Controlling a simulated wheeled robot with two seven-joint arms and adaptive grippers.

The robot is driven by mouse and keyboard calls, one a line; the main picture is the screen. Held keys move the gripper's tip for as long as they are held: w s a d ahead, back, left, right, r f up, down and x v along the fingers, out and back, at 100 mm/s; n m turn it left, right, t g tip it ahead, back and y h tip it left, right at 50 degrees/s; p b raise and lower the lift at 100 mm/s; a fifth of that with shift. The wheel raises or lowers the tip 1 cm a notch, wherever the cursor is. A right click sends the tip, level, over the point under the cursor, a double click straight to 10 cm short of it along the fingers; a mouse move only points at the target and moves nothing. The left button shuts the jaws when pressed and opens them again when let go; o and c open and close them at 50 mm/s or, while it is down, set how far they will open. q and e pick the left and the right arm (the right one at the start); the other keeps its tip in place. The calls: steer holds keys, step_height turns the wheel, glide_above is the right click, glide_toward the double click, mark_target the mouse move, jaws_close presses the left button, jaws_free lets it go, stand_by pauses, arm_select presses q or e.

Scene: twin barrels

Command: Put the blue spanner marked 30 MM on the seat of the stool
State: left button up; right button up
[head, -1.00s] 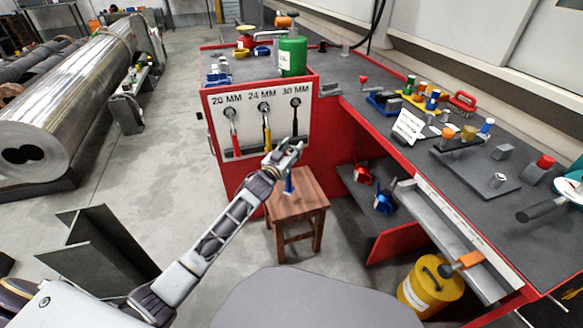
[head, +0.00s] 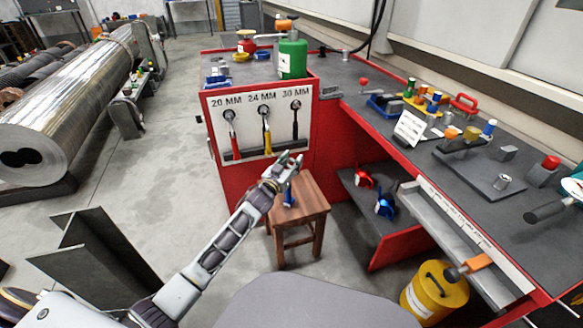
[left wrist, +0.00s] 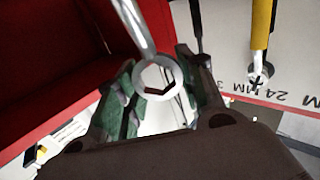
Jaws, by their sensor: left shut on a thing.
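My left gripper (head: 287,168) is shut on the ring end of the blue spanner (head: 289,196). Its blue handle hangs down over the wooden stool (head: 314,208). I cannot tell whether its lower end touches the seat. In the left wrist view the spanner's metal ring (left wrist: 157,76) sits between the fingers, with the shank running upward in the picture. Under the 30 MM label on the board (head: 283,128) there is a dark spanner-shaped mark. My right gripper is not in view.
A red spanner (head: 232,130) and a yellow spanner (head: 267,132) hang on the board behind the stool. The red workbench (head: 340,140) stands close to the right, with a low shelf and a yellow canister (head: 437,290). Open floor lies left of the stool.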

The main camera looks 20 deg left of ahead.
arm_select(q)
steer(key=shift+f, duration=0.65)
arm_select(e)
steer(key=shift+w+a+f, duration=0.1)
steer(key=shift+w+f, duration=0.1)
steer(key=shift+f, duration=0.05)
arm_select(q)
steer(key=shift+f, duration=0.15)
steer(key=o, duration=0.9)
steer(key=shift+o, duration=0.2)
steer(key=shift+s, duration=0.1)
steer(key=s+a+p, duration=0.2)
steer(key=s+p, duration=0.1)
steer(key=s, duration=0.8)
steer(key=shift+s, duration=0.35)
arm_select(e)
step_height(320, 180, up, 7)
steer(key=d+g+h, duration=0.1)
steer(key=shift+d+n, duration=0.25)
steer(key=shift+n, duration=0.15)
